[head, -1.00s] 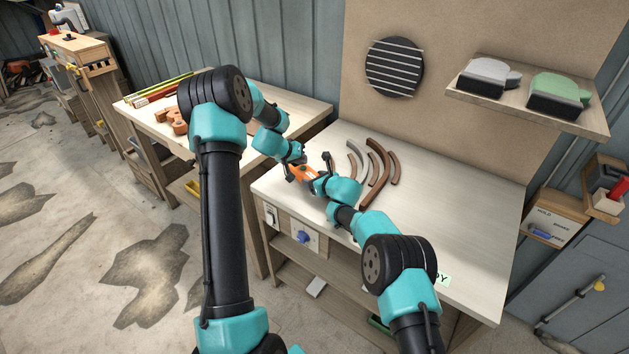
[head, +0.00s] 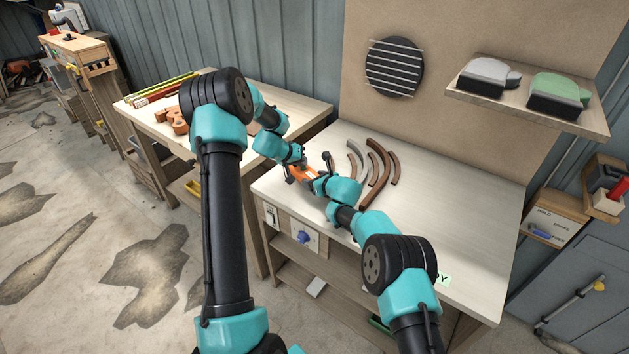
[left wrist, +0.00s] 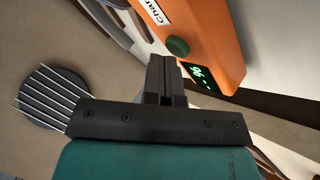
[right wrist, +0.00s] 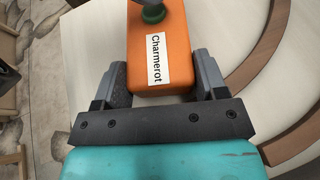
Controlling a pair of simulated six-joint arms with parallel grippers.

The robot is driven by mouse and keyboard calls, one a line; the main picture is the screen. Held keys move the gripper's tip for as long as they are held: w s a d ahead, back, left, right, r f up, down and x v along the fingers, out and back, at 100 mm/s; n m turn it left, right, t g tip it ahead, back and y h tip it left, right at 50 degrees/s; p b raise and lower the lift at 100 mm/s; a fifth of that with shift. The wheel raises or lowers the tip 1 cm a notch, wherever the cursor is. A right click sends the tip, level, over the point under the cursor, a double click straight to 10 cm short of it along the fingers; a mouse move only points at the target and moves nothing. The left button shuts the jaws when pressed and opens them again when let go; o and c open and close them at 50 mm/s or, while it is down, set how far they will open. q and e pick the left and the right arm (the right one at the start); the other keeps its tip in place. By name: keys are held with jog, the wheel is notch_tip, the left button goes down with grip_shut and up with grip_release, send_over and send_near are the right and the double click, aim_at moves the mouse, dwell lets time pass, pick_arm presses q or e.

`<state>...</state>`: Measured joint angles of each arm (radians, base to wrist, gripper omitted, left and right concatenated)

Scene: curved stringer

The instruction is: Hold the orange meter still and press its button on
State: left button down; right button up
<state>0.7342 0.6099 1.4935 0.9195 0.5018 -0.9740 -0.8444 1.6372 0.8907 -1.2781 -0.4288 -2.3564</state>
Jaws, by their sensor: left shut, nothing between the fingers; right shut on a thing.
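The orange meter (head: 302,172) is above the near left part of the workbench. The round green button (right wrist: 152,13) is at the far end of the label. In the left wrist view the button (left wrist: 178,46) is beside the tips of my left gripper (left wrist: 163,62), which is shut and empty. I cannot tell whether the tips touch the button. The meter's small display (left wrist: 197,76) shows lit green digits.
Curved brown and grey strips (head: 378,172) lie on the bench (head: 440,210) just right of the meter. The bench's right side is mostly clear. A shelf (head: 540,105) with two sanding-block-like items hangs at the back right. A second table (head: 300,112) stands to the left.

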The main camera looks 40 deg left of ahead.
pick_arm(q)
jog(key=shift+r, duration=0.4)
dwell(0.5)
jog(key=shift+r, duration=3)
pick_arm(e)
jog(key=o, duration=1.2)
jog(key=shift+o, duration=0.4)
jog(key=shift+d, duration=0.1)
